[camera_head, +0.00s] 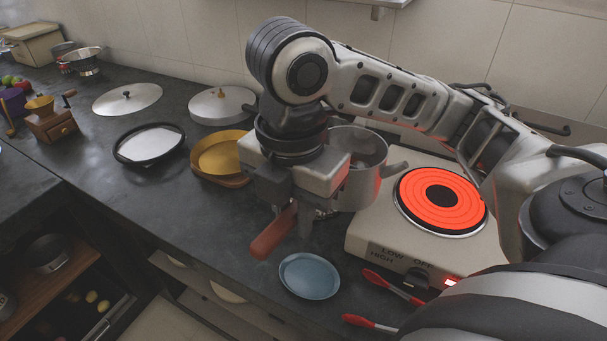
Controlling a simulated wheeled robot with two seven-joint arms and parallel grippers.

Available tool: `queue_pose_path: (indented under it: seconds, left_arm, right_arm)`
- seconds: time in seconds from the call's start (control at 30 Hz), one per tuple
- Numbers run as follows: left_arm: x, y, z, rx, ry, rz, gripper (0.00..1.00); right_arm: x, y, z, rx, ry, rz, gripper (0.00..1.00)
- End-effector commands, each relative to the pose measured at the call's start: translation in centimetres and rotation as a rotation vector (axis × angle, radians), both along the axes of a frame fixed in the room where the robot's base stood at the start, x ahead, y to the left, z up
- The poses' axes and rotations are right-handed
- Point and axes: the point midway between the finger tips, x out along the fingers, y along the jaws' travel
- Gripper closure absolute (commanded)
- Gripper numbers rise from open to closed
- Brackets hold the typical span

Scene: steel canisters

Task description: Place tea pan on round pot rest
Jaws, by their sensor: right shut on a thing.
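My right gripper (297,212) reaches in from the right and is shut at a reddish-brown handle (275,232), above the counter's front part. A steel pan (357,178) stands just behind and right of the gripper, at the left side of the stove. It looks like the tea pan, but the join between it and the handle is hidden by the gripper. A flat round blue disc (309,276) lies on the counter below the gripper. It may be the round pot rest; I cannot tell for sure. My left gripper is out of view.
The stove (375,237) has a glowing red burner (441,199) to the right. Red-handled tongs (392,286) lie in front. A yellow round dish (222,155), a black-rimmed disc (148,144) and two lids stand left. The counter's front left is clear.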

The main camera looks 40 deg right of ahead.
Motion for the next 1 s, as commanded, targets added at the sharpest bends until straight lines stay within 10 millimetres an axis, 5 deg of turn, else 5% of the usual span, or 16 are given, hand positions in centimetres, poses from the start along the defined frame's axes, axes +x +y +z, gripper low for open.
queue_pose_path:
  seconds: [0.17, 0.7, 1.0]
  left_arm:
    - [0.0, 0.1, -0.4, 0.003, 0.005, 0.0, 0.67]
    - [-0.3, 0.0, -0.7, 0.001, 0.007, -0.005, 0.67]
    - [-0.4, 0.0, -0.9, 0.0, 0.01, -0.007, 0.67]
  right_arm:
    - [0.4, -0.6, -0.1, -0.006, 0.0, 0.074, 1.0]
    - [10.0, -4.8, -6.7, -0.005, 0.002, 0.074, 1.0]
    - [11.9, -5.6, -9.0, -0.006, -0.002, 0.075, 1.0]
